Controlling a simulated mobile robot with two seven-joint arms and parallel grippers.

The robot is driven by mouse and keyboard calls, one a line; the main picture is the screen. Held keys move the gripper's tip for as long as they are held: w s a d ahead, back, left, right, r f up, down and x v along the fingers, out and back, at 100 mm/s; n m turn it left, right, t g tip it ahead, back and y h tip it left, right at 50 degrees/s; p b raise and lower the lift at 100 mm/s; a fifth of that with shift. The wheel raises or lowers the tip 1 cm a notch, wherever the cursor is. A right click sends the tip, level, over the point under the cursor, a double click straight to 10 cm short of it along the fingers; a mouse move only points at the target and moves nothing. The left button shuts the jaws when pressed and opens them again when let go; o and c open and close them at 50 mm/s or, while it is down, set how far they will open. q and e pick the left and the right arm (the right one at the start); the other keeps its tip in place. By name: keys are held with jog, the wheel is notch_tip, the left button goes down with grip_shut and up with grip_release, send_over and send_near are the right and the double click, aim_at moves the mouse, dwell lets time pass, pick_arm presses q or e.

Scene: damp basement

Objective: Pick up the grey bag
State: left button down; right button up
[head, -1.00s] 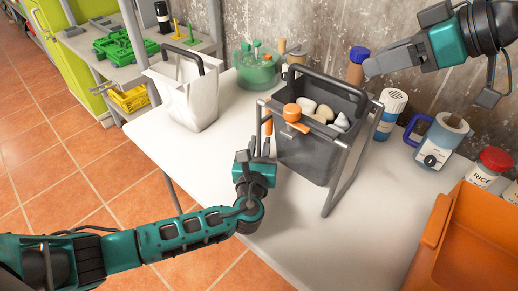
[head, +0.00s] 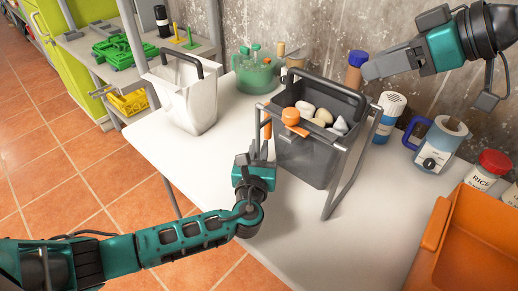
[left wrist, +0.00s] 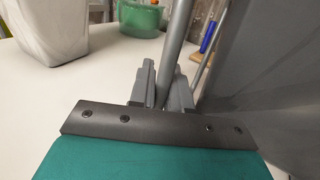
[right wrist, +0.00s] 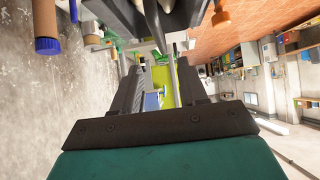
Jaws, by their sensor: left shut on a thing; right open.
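The dark grey bag (head: 305,160) stands upright within a grey metal frame (head: 352,175) on the white table, its black handle (head: 330,86) raised. Several pale rounded items (head: 322,116) and an orange item (head: 291,117) show at its mouth. My left gripper (head: 258,151) is at the frame's left side, shut on a grey post (left wrist: 178,35) of that frame, beside the bag. In the left wrist view the bag's grey wall (left wrist: 270,60) fills the right. My right gripper (head: 368,72) is open and empty, above and right of the bag.
A white bin (head: 185,95) and a green tub (head: 256,72) stand at the left and back. A blue-handled jug (head: 436,145), jars and an orange crate (head: 470,245) crowd the right. A stained wall is close behind. The table's front middle (head: 290,230) is clear.

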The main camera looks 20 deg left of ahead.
aim_at(325, 83)
jog(key=shift+o, duration=0.4)
jog(key=shift+w+a+r+h, duration=0.7)
jog(key=shift+a+r+h, duration=0.1)
jog(key=shift+a, duration=0.05)
jog(key=shift+a+r+g+h, duration=0.5)
jog(key=shift+a+g+h, duration=0.1)
jog(key=shift+h, duration=0.2)
jog(key=shift+w+a+f, duration=0.1)
jog(key=shift+a+f, duration=0.05)
jog(key=shift+f, duration=0.05)
jog(key=x, duration=0.6)
jog(key=shift+f, duration=0.1)
jog(key=shift+s+x, duration=0.15)
jog(key=shift+x, duration=1.15)
jog(key=shift+s+x, duration=0.1)
jog(key=shift+x, duration=1.25)
jog(key=shift+f, duration=0.15)
jog(key=shift+d, duration=0.2)
